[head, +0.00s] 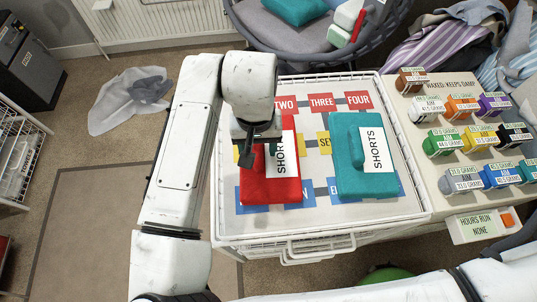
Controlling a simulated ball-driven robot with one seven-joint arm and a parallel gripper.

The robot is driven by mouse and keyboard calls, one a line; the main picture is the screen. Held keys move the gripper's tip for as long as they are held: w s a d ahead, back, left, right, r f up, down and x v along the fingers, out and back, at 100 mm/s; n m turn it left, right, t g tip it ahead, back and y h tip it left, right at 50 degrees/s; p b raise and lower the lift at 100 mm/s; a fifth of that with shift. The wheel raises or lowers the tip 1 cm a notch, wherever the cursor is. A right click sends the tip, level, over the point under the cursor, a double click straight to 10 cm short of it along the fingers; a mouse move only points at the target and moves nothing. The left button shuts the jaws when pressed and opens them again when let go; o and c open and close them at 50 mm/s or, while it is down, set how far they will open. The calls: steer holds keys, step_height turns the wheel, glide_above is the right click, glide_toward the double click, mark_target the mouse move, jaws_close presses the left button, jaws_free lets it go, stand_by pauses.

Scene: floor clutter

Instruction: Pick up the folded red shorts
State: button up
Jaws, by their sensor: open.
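The folded red shorts (268,185) lie on the left part of a white wire basket (425,205), over a printed sheet with numbered coloured blocks. A white label reading SHORTS, partly covered, is on them. My gripper (248,157) is over the upper left of the red shorts, pointing down, with dark fingers. It is open, and nothing shows between the fingers. I cannot tell whether the fingertips touch the cloth. My arm hides the basket's upper left corner. Folded teal shorts (345,160) with a SHORTS label lie to the right, apart from the red ones.
A board (440,100) with several coloured labelled blocks stands right of the basket. A grey round chair (300,35) with cushions is behind. Striped clothes (430,45) are heaped at the upper right. A crumpled grey-white cloth (130,98) lies on the floor at left.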

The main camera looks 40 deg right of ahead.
steer(key=shift+f, duration=0.15)
steer(key=c, duration=1)
jaws_close()
steer(key=shift+r, duration=0.55)
step_height(320, 180, up, 2)
steer(key=shift+r+p, duration=0.2)
steer(key=shift+p, duration=0.1)
steer(key=s+a+r, duration=0.2)
steer(key=s+r, duration=0.2)
steer(key=s, duration=0.2)
steer(key=s+a+r, duration=0.2)
steer(key=s+r, duration=0.3)
steer(key=s, duration=0.2)
steer(key=shift+s+a+r+p, duration=0.15)
steer(key=shift+a+r+p, duration=0.1)
steer(key=shift+a+p, duration=0.15)
